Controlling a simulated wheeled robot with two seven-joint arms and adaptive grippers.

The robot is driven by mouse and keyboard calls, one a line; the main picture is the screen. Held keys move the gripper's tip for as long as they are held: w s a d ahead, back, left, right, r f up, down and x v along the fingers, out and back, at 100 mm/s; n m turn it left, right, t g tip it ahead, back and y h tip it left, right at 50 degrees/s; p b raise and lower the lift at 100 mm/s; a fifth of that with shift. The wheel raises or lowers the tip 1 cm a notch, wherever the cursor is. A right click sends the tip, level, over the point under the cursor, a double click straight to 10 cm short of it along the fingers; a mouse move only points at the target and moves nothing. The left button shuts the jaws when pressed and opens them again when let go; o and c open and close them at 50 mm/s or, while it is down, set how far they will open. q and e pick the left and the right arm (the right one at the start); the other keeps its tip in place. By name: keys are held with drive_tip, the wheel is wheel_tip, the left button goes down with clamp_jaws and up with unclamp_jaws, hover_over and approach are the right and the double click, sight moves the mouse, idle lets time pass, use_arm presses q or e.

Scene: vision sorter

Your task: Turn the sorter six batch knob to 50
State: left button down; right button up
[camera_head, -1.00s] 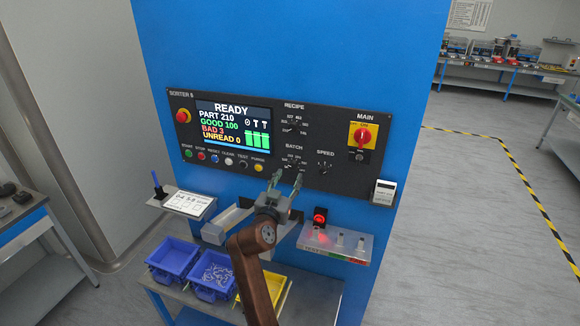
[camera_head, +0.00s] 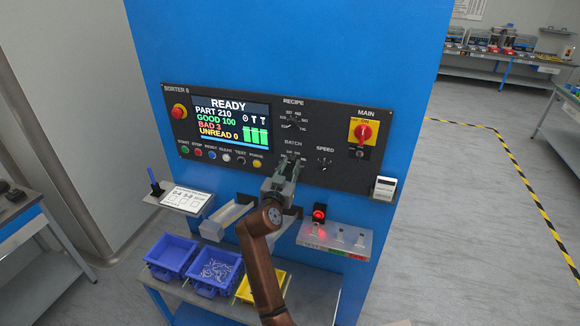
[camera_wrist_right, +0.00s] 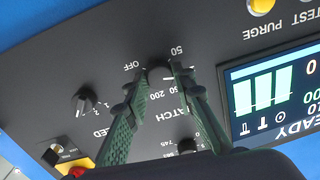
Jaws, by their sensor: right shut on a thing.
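The batch knob (camera_wrist_right: 158,75) is a dark round knob on the sorter six panel (camera_head: 222,170). In the right wrist view, which is upside down, the marks OFF, 50 and 200 show around it. My right gripper (camera_head: 289,161) reaches up to the panel and covers the knob in the head view. In the wrist view its two green fingers stand on either side of the knob, shut on it. Where the knob's pointer stands I cannot tell. My left gripper is not in view.
The speed knob (camera_wrist_right: 85,98) sits beside the batch knob, and the recipe knob (camera_head: 293,122) is above it. The red main switch (camera_head: 363,132) is at the right. Below are a red lit button (camera_head: 319,212), a tray (camera_head: 228,215) and blue bins (camera_head: 172,254).

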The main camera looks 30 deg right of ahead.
drive_tip(key=c, duration=0.3)
clamp_jaws()
drive_tip(key=shift+r+n+p, duration=0.15)
drive_tip(key=shift+n+p, duration=0.8)
drive_tip(key=shift+n, duration=0.55)
drive_tip(key=n+p, duration=0.2)
drive_tip(key=n, duration=0.1)
drive_tip(key=shift+n, duration=0.3)
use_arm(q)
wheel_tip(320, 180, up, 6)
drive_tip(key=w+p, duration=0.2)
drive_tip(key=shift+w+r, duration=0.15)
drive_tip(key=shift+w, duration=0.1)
use_arm(e)
drive_tip(key=shift+n, duration=1.6)
drive_tip(key=o, duration=0.9)
unclamp_jaws()
drive_tip(key=shift+o, duration=0.2)
